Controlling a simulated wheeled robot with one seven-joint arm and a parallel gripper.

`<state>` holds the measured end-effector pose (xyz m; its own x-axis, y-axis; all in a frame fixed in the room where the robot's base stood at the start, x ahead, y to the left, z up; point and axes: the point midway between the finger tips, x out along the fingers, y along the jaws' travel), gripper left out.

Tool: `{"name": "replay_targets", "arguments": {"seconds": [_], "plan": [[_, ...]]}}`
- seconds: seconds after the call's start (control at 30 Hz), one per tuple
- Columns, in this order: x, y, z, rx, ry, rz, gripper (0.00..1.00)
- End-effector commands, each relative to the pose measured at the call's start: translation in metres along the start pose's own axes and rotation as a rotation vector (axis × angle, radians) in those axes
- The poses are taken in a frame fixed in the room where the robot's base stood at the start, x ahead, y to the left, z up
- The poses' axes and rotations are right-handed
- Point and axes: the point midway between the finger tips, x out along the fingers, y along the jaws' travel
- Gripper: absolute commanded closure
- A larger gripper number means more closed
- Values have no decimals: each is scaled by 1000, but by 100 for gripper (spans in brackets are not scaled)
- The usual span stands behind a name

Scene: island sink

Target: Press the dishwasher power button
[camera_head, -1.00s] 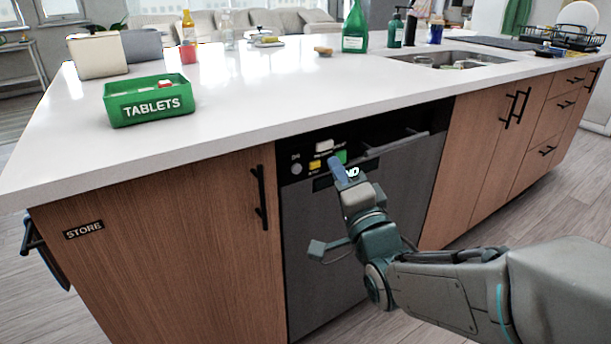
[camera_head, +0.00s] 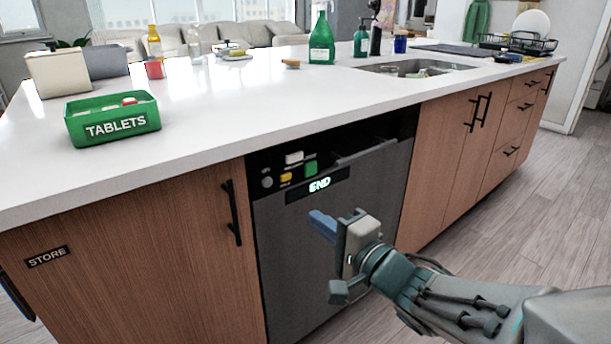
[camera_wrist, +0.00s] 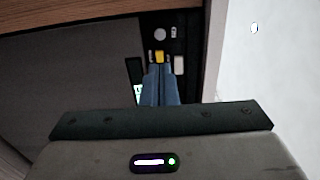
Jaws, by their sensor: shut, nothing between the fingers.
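The dishwasher (camera_head: 330,240) is a dark grey front under the island counter. Its black top panel carries a round grey button (camera_head: 267,182), a yellow button (camera_head: 286,177), a white button (camera_head: 294,157) and a green button (camera_head: 311,167). Small labels there are too small to read. A lit display (camera_head: 319,186) reads END. My gripper (camera_head: 322,223) is shut and empty, its blue fingers below the display and apart from the panel. In the wrist view my fingers (camera_wrist: 159,85) point toward the yellow button (camera_wrist: 159,57); the green button is not visible there.
The white counter (camera_head: 220,110) overhangs the panel. A green TABLETS bin (camera_head: 112,120) stands on it at the left. A cabinet handle (camera_head: 231,212) sticks out left of the dishwasher, and more handles (camera_head: 478,112) are at the right. The floor at the right is clear.

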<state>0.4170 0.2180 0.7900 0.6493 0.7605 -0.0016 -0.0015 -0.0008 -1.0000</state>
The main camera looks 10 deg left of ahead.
Motion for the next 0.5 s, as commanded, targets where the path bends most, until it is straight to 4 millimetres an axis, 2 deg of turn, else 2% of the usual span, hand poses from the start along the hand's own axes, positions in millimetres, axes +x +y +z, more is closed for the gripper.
{"name": "replay_targets", "arguments": {"seconds": [0.23,0.5], "plan": [[6,-3,0,2,-2,0,100],[26,-4,0,5,-2,2,100]]}}
